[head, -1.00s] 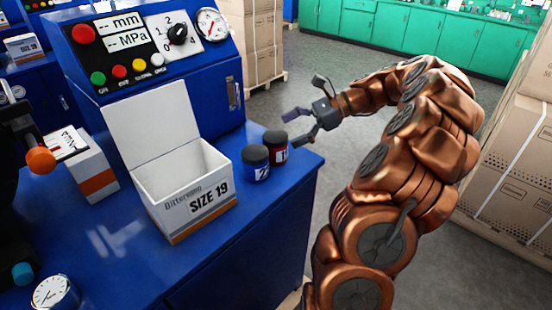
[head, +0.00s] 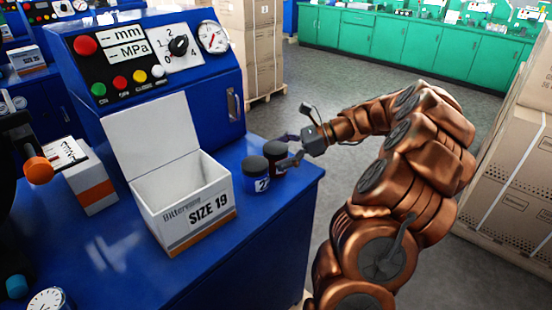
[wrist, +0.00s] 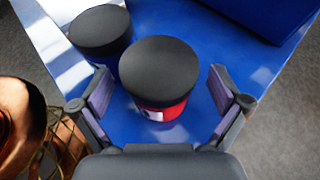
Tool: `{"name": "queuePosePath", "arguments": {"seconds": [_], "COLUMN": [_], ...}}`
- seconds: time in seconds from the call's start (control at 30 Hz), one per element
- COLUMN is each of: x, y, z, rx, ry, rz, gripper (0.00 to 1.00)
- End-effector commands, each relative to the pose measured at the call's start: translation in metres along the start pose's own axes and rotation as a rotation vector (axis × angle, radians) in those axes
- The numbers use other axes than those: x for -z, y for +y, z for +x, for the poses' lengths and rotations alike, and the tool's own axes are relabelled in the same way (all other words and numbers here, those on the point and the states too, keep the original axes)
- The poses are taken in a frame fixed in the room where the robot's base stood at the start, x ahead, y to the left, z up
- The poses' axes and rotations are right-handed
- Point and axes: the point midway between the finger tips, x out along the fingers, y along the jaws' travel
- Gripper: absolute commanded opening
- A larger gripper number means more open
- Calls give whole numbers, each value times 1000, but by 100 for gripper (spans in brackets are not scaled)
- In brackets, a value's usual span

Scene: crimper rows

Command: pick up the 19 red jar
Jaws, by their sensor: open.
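The red jar (wrist: 168,108) has a black lid and a white label; in the wrist view it stands between the two open fingers of my gripper (wrist: 165,95), with blue table showing on both sides of it. In the head view the red jar (head: 275,153) is at the table's right corner, mostly covered by its lid and my near finger. My gripper (head: 290,148) reaches it from the right, open. A blue jar (head: 256,177) with a black lid stands close beside it, to the left and nearer the head camera. It also shows in the wrist view (wrist: 101,31), at upper left.
An open white box marked SIZE 19 (head: 205,209) stands on the blue table (head: 130,275) left of the jars. A blue control panel machine (head: 205,90) rises behind. Stacked cartons (head: 510,170) stand at right, on the floor.

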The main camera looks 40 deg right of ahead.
Motion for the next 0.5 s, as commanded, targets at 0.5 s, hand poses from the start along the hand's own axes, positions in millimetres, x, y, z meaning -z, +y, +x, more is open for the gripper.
{"name": "queuePosePath", "arguments": {"seconds": [0.5], "x": [0], "y": [0], "z": [11], "rx": [1], "ry": [1], "rz": [0], "gripper": [80]}}
